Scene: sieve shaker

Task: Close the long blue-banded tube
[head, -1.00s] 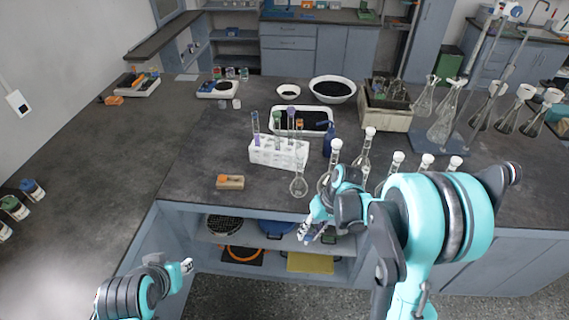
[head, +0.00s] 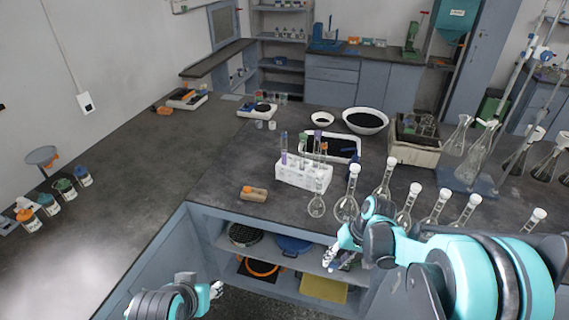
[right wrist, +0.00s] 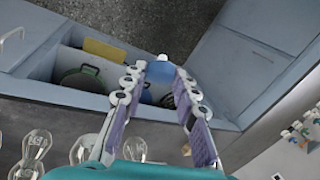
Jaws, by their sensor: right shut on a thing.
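The white rack (head: 303,176) on the bench holds several upright tubes with purple, green and orange tops. A tall tube (head: 284,147) at its left end shows a bluish-purple part; I cannot tell for sure whether it is the blue-banded one. My right gripper (head: 330,258) is beyond the bench's front edge, in front of the open shelves and away from the rack. In the right wrist view its fingertips (right wrist: 160,80) hold a small translucent blue piece with a white tip (right wrist: 160,70), like a stopper. My left gripper (head: 217,290) is low at the left; its fingers are too small to read.
Several glass flasks (head: 346,208) stand along the bench's front, right of the rack and near my right arm. An orange-and-tan block (head: 254,194) lies left of the rack. Behind are a white tray (head: 350,142) and bowl (head: 366,121).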

